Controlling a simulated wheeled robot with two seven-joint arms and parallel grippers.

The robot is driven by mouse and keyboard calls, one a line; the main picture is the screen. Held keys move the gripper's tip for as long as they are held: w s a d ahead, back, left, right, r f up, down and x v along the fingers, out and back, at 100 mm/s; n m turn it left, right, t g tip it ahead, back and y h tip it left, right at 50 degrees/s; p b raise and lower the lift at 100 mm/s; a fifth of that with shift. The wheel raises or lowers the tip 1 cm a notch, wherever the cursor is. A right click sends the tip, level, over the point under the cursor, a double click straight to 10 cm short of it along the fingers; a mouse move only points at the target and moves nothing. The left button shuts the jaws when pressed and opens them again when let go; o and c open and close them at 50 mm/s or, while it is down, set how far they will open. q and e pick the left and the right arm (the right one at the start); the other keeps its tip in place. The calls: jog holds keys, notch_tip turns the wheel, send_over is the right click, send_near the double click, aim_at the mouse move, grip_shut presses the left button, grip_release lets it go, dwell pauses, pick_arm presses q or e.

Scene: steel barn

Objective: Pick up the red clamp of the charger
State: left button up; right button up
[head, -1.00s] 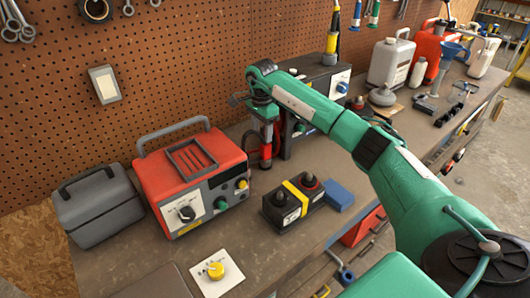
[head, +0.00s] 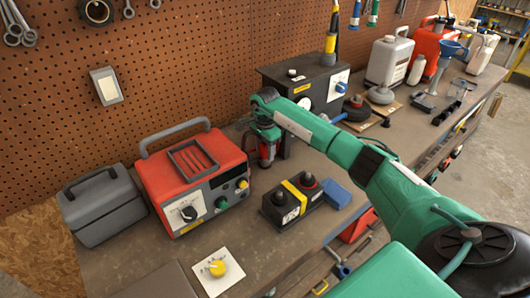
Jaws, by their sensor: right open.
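The red charger box (head: 160,172) with a grey handle, a dial and knobs stands on the bench, left of centre. A dark box (head: 325,97) with a gauge and a white dial plate stands behind my right arm. My right gripper (head: 266,162) points down between these two boxes, close to the bench. It is open. A small red part (head: 271,150) shows at the gripper; it may be the red clamp, but I cannot tell whether it lies between the fingers. The gripper and arm hide part of this spot. My left gripper is not in view.
A black battery (head: 291,208) with a yellow band and a blue block (head: 337,193) lie in front of the gripper. A grey case (head: 100,208) stands at left, a white plate with a yellow knob (head: 217,268) at the front. Jugs (head: 388,62) stand farther back. The pegboard wall is behind.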

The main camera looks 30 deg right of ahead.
grip_shut()
jog(key=shift+r, duration=0.1)
